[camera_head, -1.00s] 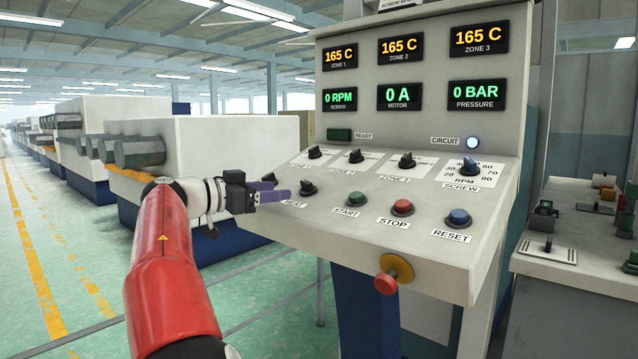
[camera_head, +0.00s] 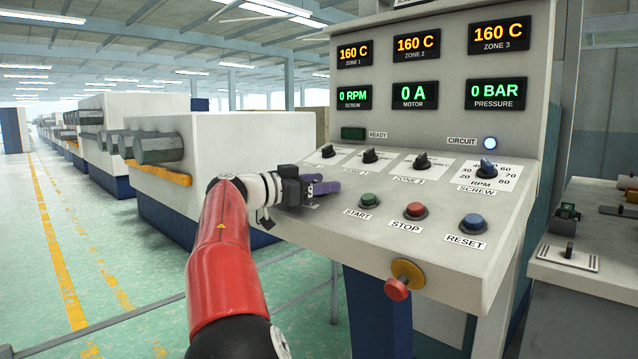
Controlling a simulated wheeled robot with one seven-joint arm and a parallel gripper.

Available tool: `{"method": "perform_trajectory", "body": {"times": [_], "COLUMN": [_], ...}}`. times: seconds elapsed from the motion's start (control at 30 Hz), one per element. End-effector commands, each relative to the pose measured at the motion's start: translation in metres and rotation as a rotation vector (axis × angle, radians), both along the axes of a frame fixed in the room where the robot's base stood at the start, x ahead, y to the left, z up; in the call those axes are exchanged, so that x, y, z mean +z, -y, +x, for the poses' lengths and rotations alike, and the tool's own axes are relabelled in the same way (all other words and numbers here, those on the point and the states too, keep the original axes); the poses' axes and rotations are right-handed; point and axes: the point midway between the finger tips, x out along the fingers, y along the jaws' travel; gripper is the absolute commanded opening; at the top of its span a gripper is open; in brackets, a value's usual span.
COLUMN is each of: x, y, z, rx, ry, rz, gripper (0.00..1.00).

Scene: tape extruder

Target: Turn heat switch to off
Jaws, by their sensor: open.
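My gripper (camera_head: 326,187), with purple fingers, is open at the left edge of the sloped control panel (camera_head: 450,262). It is left of the green START button (camera_head: 369,200) and below the leftmost zone knob (camera_head: 327,151). The heat switch is hidden behind the fingers, and its label is covered too. I cannot tell whether the fingers touch the switch or which way it points.
The red STOP button (camera_head: 415,210), blue RESET button (camera_head: 472,223) and SCREW knob (camera_head: 487,168) sit to the right. A red emergency button (camera_head: 397,289) sticks out of the panel front. The zone displays (camera_head: 416,46) read 160 C. The CIRCUIT lamp (camera_head: 490,143) is lit.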

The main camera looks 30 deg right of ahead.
Motion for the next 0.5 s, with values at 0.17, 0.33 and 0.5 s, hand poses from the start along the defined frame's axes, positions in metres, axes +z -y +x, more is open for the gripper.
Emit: {"method": "perform_trajectory", "body": {"times": [0.17, 0.33, 0.5], "x": [-0.0002, -0.0001, -0.0009], "y": [-0.0002, -0.0002, -0.0002], "z": [0.0000, -0.0001, -0.0001], "rx": [0.000, -0.001, 0.002], "ry": [0.000, 0.000, -0.001], "rz": [0.000, 0.000, 0.000], "gripper": [0.43, 0.20, 0.10]}}
